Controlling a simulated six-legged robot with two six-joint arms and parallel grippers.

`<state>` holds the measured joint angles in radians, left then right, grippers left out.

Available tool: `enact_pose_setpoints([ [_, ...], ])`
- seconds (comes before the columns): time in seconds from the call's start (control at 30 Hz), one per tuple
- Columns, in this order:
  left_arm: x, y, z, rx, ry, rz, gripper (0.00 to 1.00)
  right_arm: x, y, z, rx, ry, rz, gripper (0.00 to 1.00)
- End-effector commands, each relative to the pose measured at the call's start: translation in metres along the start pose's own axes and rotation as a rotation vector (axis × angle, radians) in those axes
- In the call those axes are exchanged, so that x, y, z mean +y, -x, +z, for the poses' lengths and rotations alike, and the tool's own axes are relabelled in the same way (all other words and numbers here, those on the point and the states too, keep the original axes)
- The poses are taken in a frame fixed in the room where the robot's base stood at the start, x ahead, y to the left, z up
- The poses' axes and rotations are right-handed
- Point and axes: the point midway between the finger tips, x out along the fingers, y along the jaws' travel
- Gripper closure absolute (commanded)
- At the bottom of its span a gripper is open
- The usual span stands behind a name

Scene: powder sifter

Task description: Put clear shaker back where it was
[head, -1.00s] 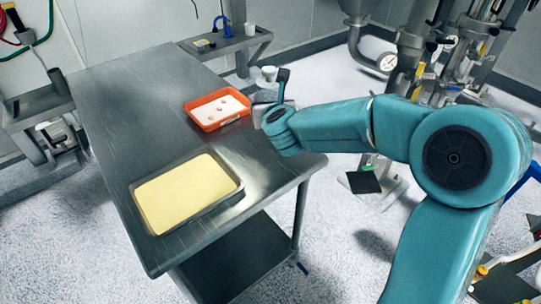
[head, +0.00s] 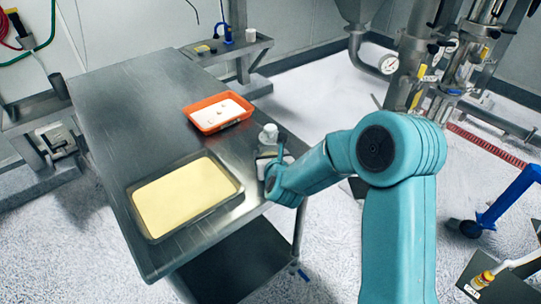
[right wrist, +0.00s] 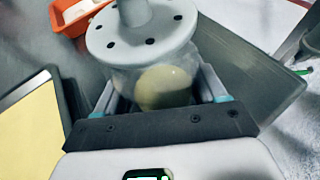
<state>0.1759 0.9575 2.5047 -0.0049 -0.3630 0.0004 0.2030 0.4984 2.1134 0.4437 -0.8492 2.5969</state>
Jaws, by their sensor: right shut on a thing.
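My right gripper (head: 269,163) is shut on the clear shaker and is at the right edge of the metal table. In the right wrist view, the clear shaker (right wrist: 182,72) is upright between the fingers, with a pale yellow mass inside and a grey-white lid with dark holes. In the head view, its white top (head: 269,133) shows above the gripper, and its body is mostly hidden. I cannot tell whether its base touches the table. My left gripper is not in view.
An orange tray (head: 196,122) with a white bed and small lumps lies behind and left of the shaker. A metal tray (head: 139,223) of pale yellow powder lies at the front. The table (head: 115,100) is clear at the back left. Steel machinery (head: 408,70) stands at the right.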

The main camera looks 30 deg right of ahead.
Motion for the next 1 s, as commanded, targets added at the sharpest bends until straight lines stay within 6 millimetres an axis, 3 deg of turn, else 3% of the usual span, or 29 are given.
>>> enact_pose_setpoints([
  [0.23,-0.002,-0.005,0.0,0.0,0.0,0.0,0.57,0.0,-0.001,-0.003,-0.001,-0.001,0.0,0.64],
  [0.27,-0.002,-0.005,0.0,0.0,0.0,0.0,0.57,0.0,-0.001,-0.003,0.001,-0.001,0.0,0.26],
  [0.33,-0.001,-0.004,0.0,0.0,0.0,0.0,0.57,0.0,-0.001,-0.002,0.001,-0.001,0.0,0.04],
  [0.73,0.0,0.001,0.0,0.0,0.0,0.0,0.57,0.0,0.004,0.002,0.0,0.001,0.001,0.04],
  [1.0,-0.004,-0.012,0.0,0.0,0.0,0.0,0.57,0.0,0.063,0.0,-0.003,0.0,0.002,0.04],
])
